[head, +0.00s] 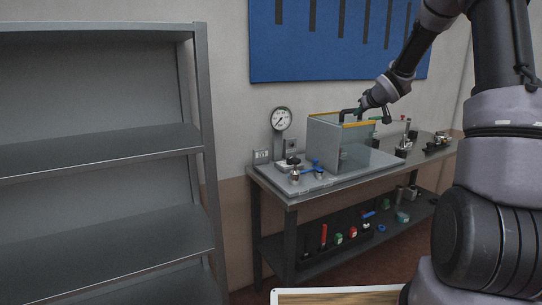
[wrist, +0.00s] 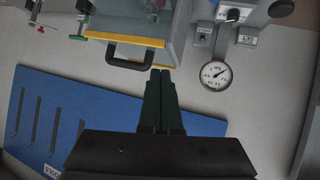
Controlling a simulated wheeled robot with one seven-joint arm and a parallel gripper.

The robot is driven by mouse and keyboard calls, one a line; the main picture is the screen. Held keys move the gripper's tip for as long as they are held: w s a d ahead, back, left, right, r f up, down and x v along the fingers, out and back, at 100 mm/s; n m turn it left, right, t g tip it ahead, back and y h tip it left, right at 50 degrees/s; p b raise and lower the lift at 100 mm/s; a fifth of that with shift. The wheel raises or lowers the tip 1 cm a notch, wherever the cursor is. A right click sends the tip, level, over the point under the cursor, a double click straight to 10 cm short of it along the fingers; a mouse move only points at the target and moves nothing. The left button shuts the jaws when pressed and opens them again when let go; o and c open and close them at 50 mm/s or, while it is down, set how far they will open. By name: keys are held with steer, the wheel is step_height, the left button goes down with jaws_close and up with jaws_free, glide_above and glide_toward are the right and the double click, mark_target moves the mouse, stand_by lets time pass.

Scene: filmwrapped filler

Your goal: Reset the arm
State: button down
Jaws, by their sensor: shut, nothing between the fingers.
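My arm reaches from the right of the head view over the workbench. My gripper (wrist: 159,72) shows in the wrist view with its two dark fingers together and nothing between them. In the head view the hand is at the top of a grey, partly clear box (head: 338,146) with yellow edge strips. In the wrist view the fingertips are close beside the box's black handle (wrist: 128,60); whether they touch it I cannot tell. In the head view the fingertips are too small to make out.
Empty grey shelving (head: 100,158) stands at the left. A blue board (head: 290,60) hangs on the wall behind.

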steer(key=s+r+m+g+h, duration=0.1)
steer(key=s+r+m+h, duration=0.15)
steer(key=s+r, duration=0.7)
steer(key=s+a+m+g+y, duration=0.1)
steer(key=s+a, duration=0.3)
steer(key=s, duration=1.3)
steer(key=s+a+r+m+g+y, duration=0.1)
steer(key=s+a+m, duration=0.3)
steer(key=s, duration=1.3)
steer(key=shift+s+a+g+y, duration=0.4)
steer(key=shift+g+y, duration=0.25)
steer(key=shift+g, duration=0.25)
steer(key=shift+w, duration=0.15)
